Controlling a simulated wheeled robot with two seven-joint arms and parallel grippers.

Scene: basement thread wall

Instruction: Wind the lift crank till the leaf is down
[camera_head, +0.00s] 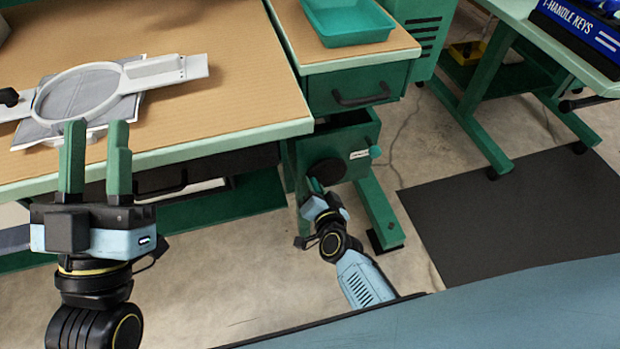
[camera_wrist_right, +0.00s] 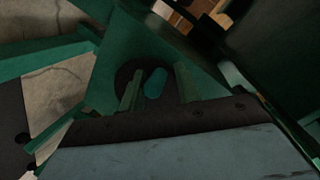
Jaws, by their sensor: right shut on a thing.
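The lift crank shows as a dark round disc (camera_head: 326,172) on the green housing under the bench's right end. In the right wrist view its teal handle (camera_wrist_right: 154,83) stands out from the dark disc, between my fingers. My right gripper (camera_head: 314,186) is shut on this handle; its two green fingers (camera_wrist_right: 158,88) flank it in the wrist view. A separate tan-topped section (camera_head: 290,22) with pale green edges adjoins the bench and may be the leaf; I cannot tell its exact height. My left gripper (camera_head: 96,128) is open and empty in front of the bench edge.
A teal tray (camera_head: 348,36) sits on the tan section, above a drawer (camera_head: 355,92). An embroidery hoop (camera_head: 80,92) lies on the bench (camera_head: 225,75). A small teal knob (camera_head: 376,152) juts from the housing. A dark mat (camera_head: 520,205) lies on the floor at right.

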